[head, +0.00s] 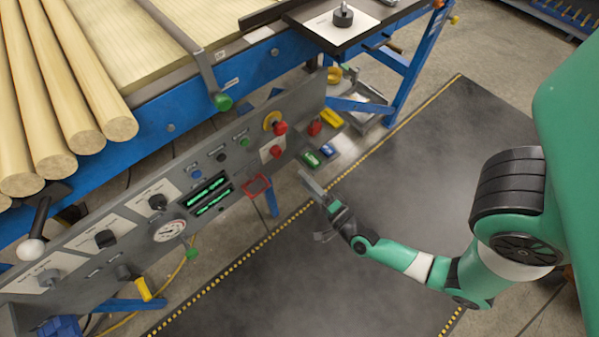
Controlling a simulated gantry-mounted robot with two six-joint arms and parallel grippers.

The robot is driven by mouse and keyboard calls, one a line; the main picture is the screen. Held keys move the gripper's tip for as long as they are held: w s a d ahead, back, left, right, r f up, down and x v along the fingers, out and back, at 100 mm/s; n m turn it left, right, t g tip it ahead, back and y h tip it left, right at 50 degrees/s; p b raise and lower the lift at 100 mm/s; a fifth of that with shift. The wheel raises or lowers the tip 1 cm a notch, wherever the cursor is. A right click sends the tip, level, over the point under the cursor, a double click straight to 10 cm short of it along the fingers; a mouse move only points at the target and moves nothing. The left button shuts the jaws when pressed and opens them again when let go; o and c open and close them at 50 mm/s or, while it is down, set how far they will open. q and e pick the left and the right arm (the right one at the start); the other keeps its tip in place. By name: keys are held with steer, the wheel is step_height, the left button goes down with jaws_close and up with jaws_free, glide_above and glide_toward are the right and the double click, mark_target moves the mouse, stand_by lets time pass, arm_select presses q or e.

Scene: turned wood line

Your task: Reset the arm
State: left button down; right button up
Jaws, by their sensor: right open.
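My right arm comes in from the right, green and white with a dark elbow part. My right gripper (318,205) is at its end, open and empty. It hangs over the dark floor mat, just right of the control panel (130,235), apart from it as far as I can tell. My left gripper is not in view.
Turned wood poles (65,90) lie on the blue-framed table (165,125) at upper left. A white-knobbed lever (31,249) sticks out at lower left. Coloured blocks (332,118) lie beyond the panel. The dark mat (400,180) with a yellow-dotted edge has free room.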

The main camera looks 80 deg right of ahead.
steer(key=shift+w, duration=0.1)
stand_by(0.4)
steer(key=w+a+r+n+t+y+p, duration=0.35)
steer(key=w+r, duration=0.55)
steer(key=r, duration=0.4)
steer(key=w+a+r+n+t+y+p, duration=0.25)
steer(key=w+r+n, duration=0.25)
steer(key=w+r, duration=0.5)
steer(key=w+a+r+n+t+y+p, duration=0.1)
steer(key=a+r+n+y+p, duration=0.2)
steer(key=r, duration=0.8)
steer(key=w+a+r+n+t+y+p, duration=0.15)
steer(key=r+n, duration=0.25)
steer(key=r, duration=0.7)
steer(key=s+a+r+n+t+y+p, duration=0.1)
steer(key=s+a+r+n+p, duration=0.15)
steer(key=r, duration=0.95)
steer(key=s+a+r+n+t+p, duration=0.2)
steer(key=s+r+n, duration=0.15)
steer(key=r, duration=0.85)
steer(key=s+a+r+n+t+y+p, duration=0.1)
steer(key=s+a+r+n+p, duration=0.15)
steer(key=r, duration=0.85)
step_height(320, 180, up, 37)
steer(key=p, duration=3.7)
steer(key=shift+r+n, duration=0.15)
steer(key=shift+n, duration=0.15)
steer(key=shift+d+h, duration=0.1)
steer(key=shift+h, duration=0.15)
